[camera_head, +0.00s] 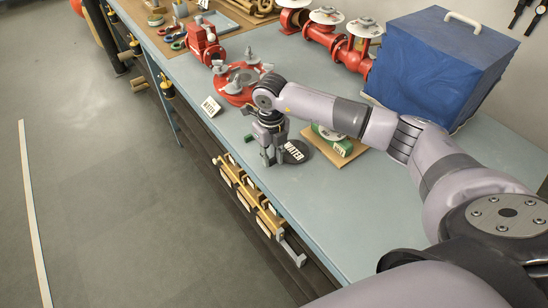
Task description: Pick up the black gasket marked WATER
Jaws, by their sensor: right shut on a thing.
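The black gasket marked WATER (297,152) is a dark disc with white lettering near the front edge of the blue-grey bench. My right gripper (273,161) points down at the gasket's left edge, with its fingers shut on that edge. The fingers hide part of the gasket. I cannot tell whether it is clear of the bench top. My left gripper is not in view.
A green ring with a white label (333,138) lies on a brown board (345,156) just right of the gasket. A large blue covered box (432,65) stands behind. A red flanged part (238,82) and a white tag (211,106) are to the left. The bench's near right is clear.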

